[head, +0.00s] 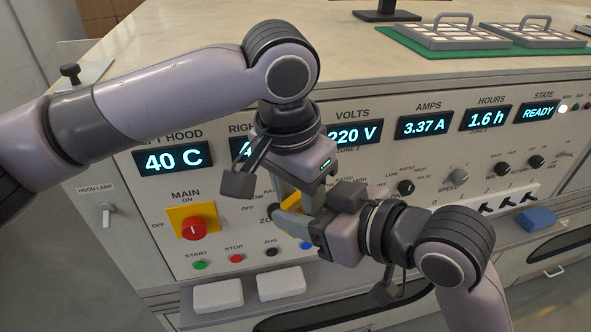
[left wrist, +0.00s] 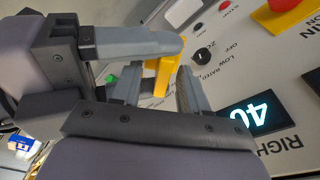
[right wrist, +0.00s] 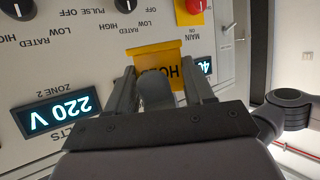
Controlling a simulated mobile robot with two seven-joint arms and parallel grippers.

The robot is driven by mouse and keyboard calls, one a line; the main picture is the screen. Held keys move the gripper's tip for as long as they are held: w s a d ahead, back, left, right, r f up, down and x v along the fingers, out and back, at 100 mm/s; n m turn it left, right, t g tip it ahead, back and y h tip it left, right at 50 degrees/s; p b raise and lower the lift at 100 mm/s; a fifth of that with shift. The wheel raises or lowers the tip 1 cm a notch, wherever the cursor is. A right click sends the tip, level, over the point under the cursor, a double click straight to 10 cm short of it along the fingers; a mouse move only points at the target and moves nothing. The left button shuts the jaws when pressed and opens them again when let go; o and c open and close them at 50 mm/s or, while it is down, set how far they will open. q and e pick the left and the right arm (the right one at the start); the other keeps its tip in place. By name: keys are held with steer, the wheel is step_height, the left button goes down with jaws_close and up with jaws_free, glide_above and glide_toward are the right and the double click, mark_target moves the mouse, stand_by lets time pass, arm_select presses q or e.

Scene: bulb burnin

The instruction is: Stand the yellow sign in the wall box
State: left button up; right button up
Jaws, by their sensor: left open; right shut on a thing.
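The yellow sign (head: 293,202) is held in front of the control panel, mostly hidden by my grippers in the head view. In the right wrist view the sign (right wrist: 158,60) shows dark lettering, partly covered by the fingers. My right gripper (head: 283,216) is shut on it. My left gripper (head: 273,190) is open, close above the sign. In the left wrist view part of the sign (left wrist: 161,76) shows between my left fingertips, with a right finger across it. I cannot tell whether the left fingers touch it. I cannot make out the wall box.
The panel has a red main switch (head: 194,228), knobs, and lit displays (head: 172,158) close behind the grippers. White blocks (head: 218,295) and a blue block (head: 538,219) are on the ledge below. Metal trays (head: 450,36) on a green mat stand on the top.

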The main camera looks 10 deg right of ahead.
arm_select(q)
steer(key=shift+f, duration=0.5)
jaws_close()
steer(key=shift+d, duration=0.1)
arm_select(e)
steer(key=o, duration=1.1)
